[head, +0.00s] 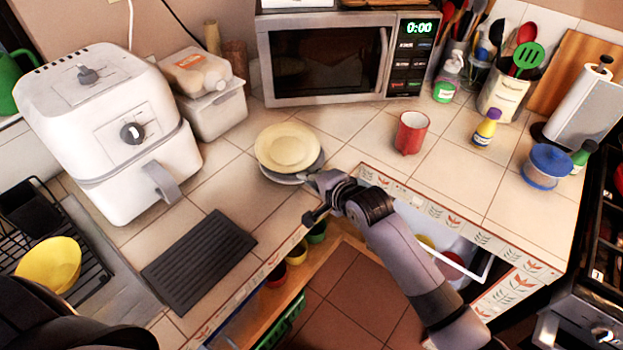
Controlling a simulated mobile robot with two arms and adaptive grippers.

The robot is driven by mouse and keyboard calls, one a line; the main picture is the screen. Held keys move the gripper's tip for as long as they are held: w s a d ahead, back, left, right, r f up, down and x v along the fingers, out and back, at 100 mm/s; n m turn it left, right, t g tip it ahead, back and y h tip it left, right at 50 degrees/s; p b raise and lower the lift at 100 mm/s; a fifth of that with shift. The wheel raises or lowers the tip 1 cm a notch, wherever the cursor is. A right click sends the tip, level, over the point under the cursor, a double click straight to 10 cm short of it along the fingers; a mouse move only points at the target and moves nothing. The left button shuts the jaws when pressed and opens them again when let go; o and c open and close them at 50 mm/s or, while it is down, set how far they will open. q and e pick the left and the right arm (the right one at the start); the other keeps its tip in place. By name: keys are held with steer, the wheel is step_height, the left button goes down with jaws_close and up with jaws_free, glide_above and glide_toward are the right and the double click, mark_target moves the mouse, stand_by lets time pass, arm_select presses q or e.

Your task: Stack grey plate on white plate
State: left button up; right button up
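A pale cream-white plate (287,146) sits on the counter in the head view, left of the microwave's front. A grey plate (283,178) lies under it, with only its rim showing along the front and right. The pale plate is on top of the grey one. My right gripper (311,198) reaches in from the lower right to the front right of the plates. Its two fingers look spread apart, with the upper one close to the grey rim. I cannot tell whether it touches the rim. My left gripper is not in view.
An air fryer (120,130) and a lidded container (212,105) stand left of the plates. A microwave (325,60) is behind, and a red mug (411,133) is to the right. A dark ridged mat (200,252) lies in front left. An open drawer (455,258) sits below the counter edge.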

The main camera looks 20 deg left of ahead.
steer(key=shift+f, duration=0.1)
steer(key=shift+c, duration=0.6)
jaws_close()
steer(key=shift+s+f, duration=0.1)
steer(key=shift+f, duration=0.1)
steer(key=shift+d, duration=0.1)
steer(key=shift+d+f, duration=0.1)
steer(key=shift+f, duration=0.05)
steer(key=shift+s+d+p, duration=0.4)
steer(key=shift+s+d, duration=0.35)
steer(key=shift+o, duration=2.2)
jaws_free()
steer(key=shift+w+a, duration=0.1)
steer(key=shift+w, duration=0.15)
steer(key=shift+o, duration=0.2)
